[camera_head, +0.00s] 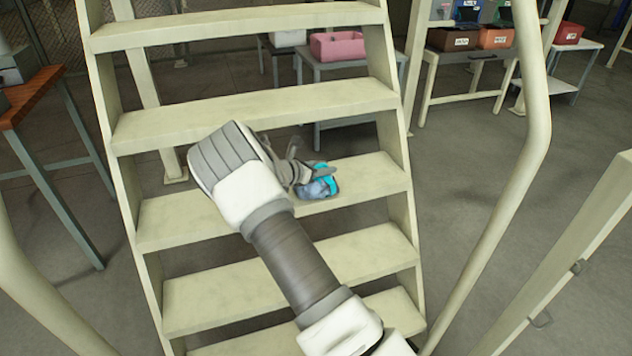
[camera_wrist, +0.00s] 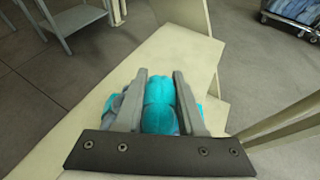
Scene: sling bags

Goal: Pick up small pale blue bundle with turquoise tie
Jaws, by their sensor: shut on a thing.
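The small pale blue bundle (camera_head: 316,188) with its turquoise tie (camera_head: 320,169) is at a cream stair tread (camera_head: 180,215) in the head view, near the tread's right end. In the wrist view the turquoise tie (camera_wrist: 160,104) shows between the two fingers, with a little pale blue cloth beside them. My gripper (camera_head: 308,178) is shut on the bundle, one finger on each side of it in the wrist view (camera_wrist: 160,85). I cannot tell whether the bundle still touches the tread. Its lower part is hidden by the gripper in the wrist view.
Cream stair rails (camera_head: 535,130) flank the steps. Other treads (camera_head: 255,108) lie above and below. A wooden-topped table (camera_head: 28,95) stands at the left. Behind the stairs are a pink bin (camera_head: 337,46) on a table and several coloured bins on shelves. Grey floor is open at right.

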